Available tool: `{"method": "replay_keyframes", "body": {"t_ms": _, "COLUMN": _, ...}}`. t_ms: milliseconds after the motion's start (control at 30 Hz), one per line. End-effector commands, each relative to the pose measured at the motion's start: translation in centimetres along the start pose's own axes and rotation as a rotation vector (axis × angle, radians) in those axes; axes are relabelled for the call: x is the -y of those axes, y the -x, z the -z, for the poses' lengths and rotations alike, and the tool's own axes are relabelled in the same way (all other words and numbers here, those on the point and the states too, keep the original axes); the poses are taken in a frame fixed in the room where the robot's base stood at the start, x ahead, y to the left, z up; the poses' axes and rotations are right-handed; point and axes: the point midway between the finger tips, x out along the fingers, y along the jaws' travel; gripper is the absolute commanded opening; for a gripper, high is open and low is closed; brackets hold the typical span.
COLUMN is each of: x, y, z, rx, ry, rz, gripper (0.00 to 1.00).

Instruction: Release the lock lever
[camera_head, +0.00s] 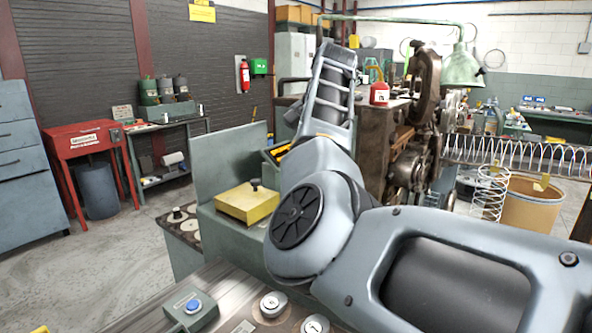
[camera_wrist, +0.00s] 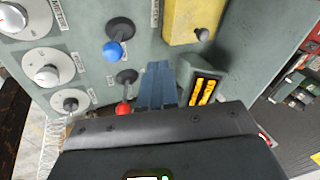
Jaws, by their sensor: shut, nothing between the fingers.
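In the wrist view a grey-green panel (camera_wrist: 85,75) carries two levers. One has a blue ball knob (camera_wrist: 112,50) and the other, nearer my gripper, has a red ball knob (camera_wrist: 123,108). Their small labels are too blurred to tell which is the lock lever. My gripper (camera_wrist: 158,68) shows its blue fingers pressed together and empty. In the picture they lie just right of the red-knobbed lever and below right of the blue one; contact cannot be told. In the head view my arm hides the levers and gripper.
Dials (camera_wrist: 42,66) line the panel's left side. A yellow box (camera_wrist: 195,20) and a lit orange display (camera_wrist: 203,91) stand right of the fingers. In the head view, a yellow box (camera_head: 247,203) and a blue-button box (camera_head: 190,308) sit near my arm.

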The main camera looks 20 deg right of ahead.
Motion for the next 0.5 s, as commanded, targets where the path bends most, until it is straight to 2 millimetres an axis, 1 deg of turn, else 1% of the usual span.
{"method": "replay_keyframes", "body": {"t_ms": 100, "x": 0.4, "y": 2.0, "z": 0.0, "rx": -0.001, "ry": 0.002, "rz": 0.002, "gripper": 0.00}}
{"method": "replay_keyframes", "body": {"t_ms": 233, "x": 0.8, "y": 3.8, "z": 0.1, "rx": 0.001, "ry": 0.003, "rz": 0.001, "gripper": 0.00}}
{"method": "replay_keyframes", "body": {"t_ms": 367, "x": 0.9, "y": 4.7, "z": 0.1, "rx": 0.001, "ry": 0.003, "rz": 0.000, "gripper": 0.00}}
{"method": "replay_keyframes", "body": {"t_ms": 500, "x": 1.0, "y": 5.0, "z": 0.1, "rx": 0.002, "ry": 0.003, "rz": -0.001, "gripper": 0.00}}
